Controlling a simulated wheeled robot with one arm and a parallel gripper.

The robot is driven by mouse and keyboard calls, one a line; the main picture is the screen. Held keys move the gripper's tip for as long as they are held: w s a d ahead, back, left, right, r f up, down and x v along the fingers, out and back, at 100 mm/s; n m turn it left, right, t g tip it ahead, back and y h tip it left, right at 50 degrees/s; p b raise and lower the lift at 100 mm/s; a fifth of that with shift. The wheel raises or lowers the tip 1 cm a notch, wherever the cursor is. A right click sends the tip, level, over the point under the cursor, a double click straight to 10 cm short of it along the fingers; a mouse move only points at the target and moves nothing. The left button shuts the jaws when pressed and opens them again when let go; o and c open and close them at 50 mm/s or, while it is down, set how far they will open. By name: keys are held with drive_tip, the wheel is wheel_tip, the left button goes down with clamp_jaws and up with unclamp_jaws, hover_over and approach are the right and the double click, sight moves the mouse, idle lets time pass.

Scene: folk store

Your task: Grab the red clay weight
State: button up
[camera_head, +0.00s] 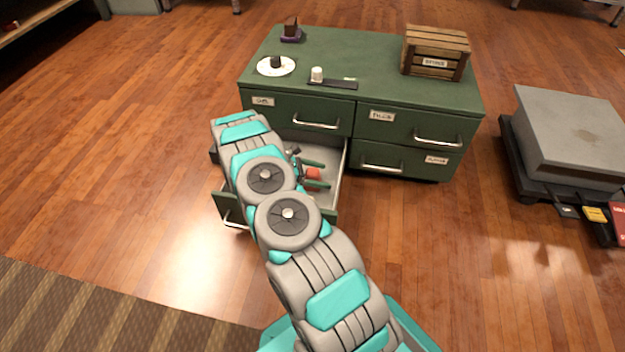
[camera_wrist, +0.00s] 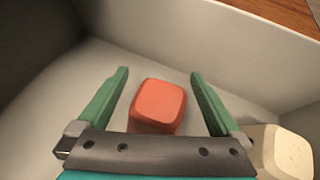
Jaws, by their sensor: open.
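The red clay weight (camera_wrist: 158,105) is a small rounded block on the floor of an open drawer. In the wrist view it lies between the two green fingers of my gripper (camera_wrist: 160,90), with a gap on each side. My gripper is open and inside the drawer. In the head view the red weight (camera_head: 313,173) shows between the fingers of my gripper (camera_head: 316,174), and my arm hides the left part of the drawer (camera_head: 341,166).
A cream block (camera_wrist: 282,152) lies in the drawer beside the right finger. The drawer walls (camera_wrist: 210,45) stand close around. The green cabinet (camera_head: 370,65) carries a wooden crate (camera_head: 418,60), a white plate (camera_head: 289,70) and small items. A grey box (camera_head: 570,130) stands at right.

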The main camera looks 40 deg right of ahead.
clamp_jaws()
idle(0.8)
